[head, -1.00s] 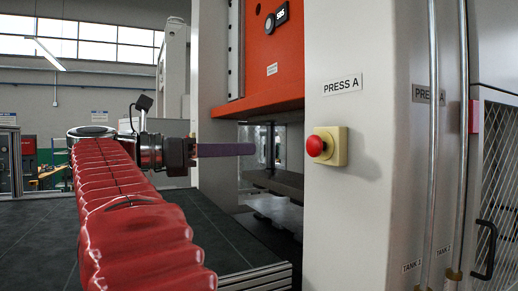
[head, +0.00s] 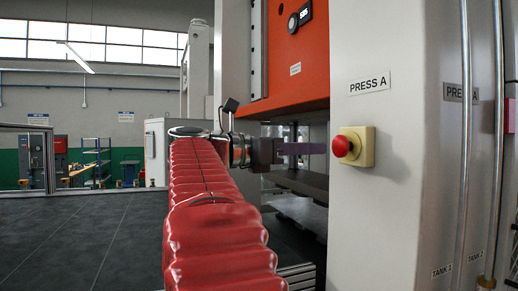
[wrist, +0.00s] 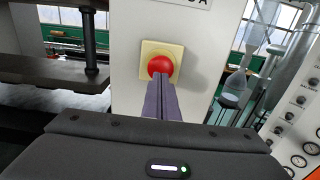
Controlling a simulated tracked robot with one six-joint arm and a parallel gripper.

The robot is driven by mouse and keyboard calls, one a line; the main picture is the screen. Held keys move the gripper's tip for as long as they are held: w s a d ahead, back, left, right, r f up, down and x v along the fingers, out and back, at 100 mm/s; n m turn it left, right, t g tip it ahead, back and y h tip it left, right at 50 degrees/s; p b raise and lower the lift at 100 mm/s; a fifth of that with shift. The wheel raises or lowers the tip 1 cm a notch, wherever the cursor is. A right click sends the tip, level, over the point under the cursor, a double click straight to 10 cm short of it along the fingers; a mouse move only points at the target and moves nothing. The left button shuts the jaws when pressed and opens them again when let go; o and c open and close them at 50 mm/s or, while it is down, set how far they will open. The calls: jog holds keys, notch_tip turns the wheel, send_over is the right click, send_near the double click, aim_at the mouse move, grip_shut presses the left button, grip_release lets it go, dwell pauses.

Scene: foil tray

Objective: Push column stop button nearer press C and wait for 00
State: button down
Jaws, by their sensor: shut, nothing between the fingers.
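A red stop button (head: 342,146) on a yellow box (head: 365,147) is mounted on the pale column (head: 390,220), under a PRESS A label (head: 369,83). My gripper (head: 322,148) is shut and empty, its purple-grey fingers just left of the button in the head view. In the wrist view the button (wrist: 160,65) is straight ahead, and my gripper (wrist: 161,82) overlaps its lower edge. I cannot tell whether they touch. No press C label shows.
The orange press (head: 295,70) and its dark platen (head: 300,182) are left of the column. Vertical pipes (head: 467,120) run down its right side. In the wrist view a panel with gauges (wrist: 300,130) stands at the right.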

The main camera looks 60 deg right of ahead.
aim_at(336, 148)
jog(key=shift+x, duration=1.6)
